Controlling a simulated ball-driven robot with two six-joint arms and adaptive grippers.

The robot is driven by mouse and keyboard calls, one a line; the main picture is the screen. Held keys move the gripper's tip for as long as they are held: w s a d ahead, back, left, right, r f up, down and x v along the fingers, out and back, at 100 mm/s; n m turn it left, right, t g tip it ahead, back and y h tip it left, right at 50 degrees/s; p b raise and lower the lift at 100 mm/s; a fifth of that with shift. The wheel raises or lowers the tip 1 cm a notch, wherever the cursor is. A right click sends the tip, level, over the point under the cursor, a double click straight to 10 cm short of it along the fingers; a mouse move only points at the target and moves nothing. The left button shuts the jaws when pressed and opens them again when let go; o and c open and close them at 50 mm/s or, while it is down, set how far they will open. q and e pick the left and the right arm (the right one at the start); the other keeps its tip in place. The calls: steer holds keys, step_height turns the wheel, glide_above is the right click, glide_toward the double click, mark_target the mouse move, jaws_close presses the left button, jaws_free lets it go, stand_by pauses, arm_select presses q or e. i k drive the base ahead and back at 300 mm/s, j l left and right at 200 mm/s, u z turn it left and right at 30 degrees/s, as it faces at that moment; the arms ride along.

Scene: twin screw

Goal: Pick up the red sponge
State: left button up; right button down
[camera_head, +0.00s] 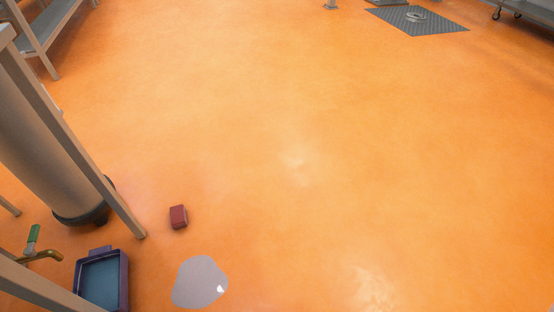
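A small dark red block, the red sponge (178,217), lies on the orange floor in the lower left of the head view. It lies just right of the foot of a metal table leg, with a small gap between them. Nothing covers it. Neither of my grippers shows in this view.
A grey puddle-like patch (200,283) lies just below the sponge. A purple-rimmed tray (125,282) with a blue-grey inside is at lower left. A metal table leg (92,177), a large cylinder (45,150) and a green-handled valve (33,236) crowd the left. Open floor (350,150) fills the middle and right.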

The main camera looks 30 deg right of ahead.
mark_target(178, 212)
steer(key=u, duration=0.25)
steer(key=i+l+u, duration=0.3)
steer(key=u, duration=0.15)
steer(key=i+l+u, duration=0.3)
steer(key=u, duration=0.15)
steer(key=i+l, duration=0.15)
steer(key=l, duration=0.15)
steer(key=i+l, duration=0.1)
steer(key=l, duration=0.25)
steer(key=i+l+u, duration=0.1)
steer(key=l, duration=0.2)
steer(key=i+l, duration=0.2)
steer(key=l, duration=0.1)
